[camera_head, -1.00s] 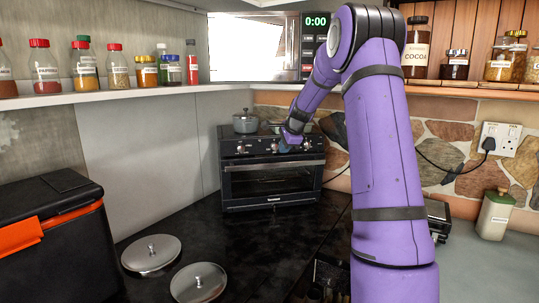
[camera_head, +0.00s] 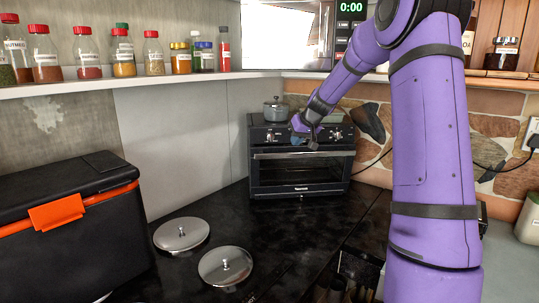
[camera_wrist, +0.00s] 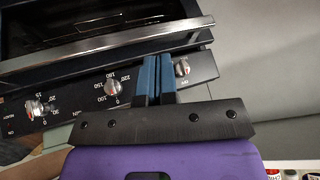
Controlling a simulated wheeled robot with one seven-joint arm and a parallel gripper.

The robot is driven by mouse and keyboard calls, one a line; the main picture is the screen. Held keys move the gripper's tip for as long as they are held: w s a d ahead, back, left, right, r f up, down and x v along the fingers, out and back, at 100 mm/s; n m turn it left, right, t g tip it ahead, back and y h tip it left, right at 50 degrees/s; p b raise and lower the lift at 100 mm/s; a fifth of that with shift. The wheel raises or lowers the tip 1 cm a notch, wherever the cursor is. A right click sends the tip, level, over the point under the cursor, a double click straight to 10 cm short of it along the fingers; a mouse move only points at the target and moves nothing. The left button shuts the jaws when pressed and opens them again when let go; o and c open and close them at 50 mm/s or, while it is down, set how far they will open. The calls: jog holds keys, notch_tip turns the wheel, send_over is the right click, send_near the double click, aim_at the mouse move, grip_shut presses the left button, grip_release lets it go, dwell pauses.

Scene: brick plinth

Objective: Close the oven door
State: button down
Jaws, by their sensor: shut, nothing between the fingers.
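The black oven (camera_head: 275,133) stands on the dark counter. Its door (camera_head: 300,178) is upright, with a glass window and a metal handle (camera_head: 302,154) along the top. The door looks shut or nearly shut; I cannot tell whether it sits flush. My gripper (camera_head: 298,137) is in front of the oven's knob panel, just above the handle. In the wrist view the blue fingers (camera_wrist: 155,62) are together and empty, between a knob and the door edge, with the handle (camera_wrist: 100,42) just beyond their tips. I cannot tell whether they touch the door.
A grey pot (camera_head: 276,110) sits on the oven. Two metal lids (camera_head: 181,233) (camera_head: 225,265) lie on the counter in front. A black box with an orange latch (camera_head: 56,212) stands at left. A spice shelf (camera_head: 150,83) runs above.

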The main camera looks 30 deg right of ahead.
aim_at(269, 147)
jog(key=a+n+y, duration=0.1)
jog(key=a+n, duration=0.5)
jog(key=n, duration=0.8)
jog(key=w+f, duration=0.7)
jog(key=w, duration=0.2)
jog(key=shift+w+d, duration=0.15)
jog(key=shift+d, duration=0.15)
jog(key=shift+w+d+r, duration=0.3)
jog(key=shift+w+d, duration=0.05)
jog(key=shift+w, duration=0.35)
jog(key=shift+w+d+r, duration=0.25)
jog(key=shift+w+d, duration=0.1)
jog(key=shift+w, duration=0.3)
jog(key=shift+r, duration=0.1)
jog(key=shift+w+r, duration=0.1)
